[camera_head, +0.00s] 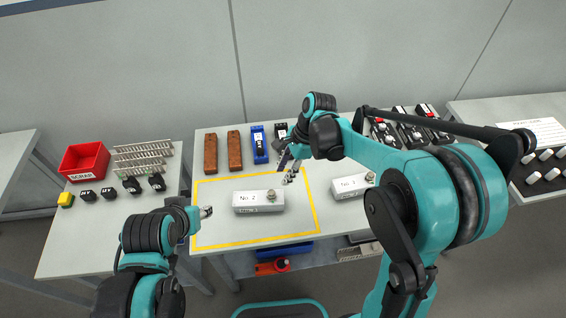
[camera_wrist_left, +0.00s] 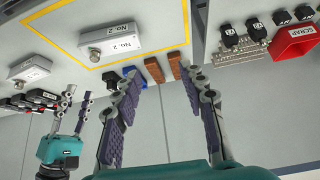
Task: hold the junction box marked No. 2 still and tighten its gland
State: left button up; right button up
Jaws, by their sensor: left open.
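The junction box marked No. 2 (camera_head: 246,205) is a white box lying inside the yellow outline on the table.
Another labelled white box (camera_head: 349,186) lies right of the yellow outline (camera_head: 314,210). Brown blocks (camera_head: 210,153) and a blue device (camera_head: 259,145) stand behind. A red scrap bin (camera_head: 84,160) and small black parts are on the left table. The outlined area left of the box is clear.

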pick_arm(q)
jog(key=o, duration=0.5)
jog(key=shift+r, duration=0.2)
jog(key=shift+o, duration=0.4)
jog(key=shift+w+m, duration=0.2)
jog(key=shift+m, duration=0.1)
jog(key=m+g, duration=0.7)
jog(key=m, duration=1)
send_over(239, 198)
notch_tip(239, 198, down, 15)
jog(key=shift+s+r, duration=0.15)
jog(key=shift+r, duration=0.05)
jog(key=shift+f+m, duration=0.4)
jog(key=shift+f, duration=0.25)
notch_tip(239, 198, down, 7)
jog(key=shift+f, duration=0.2)
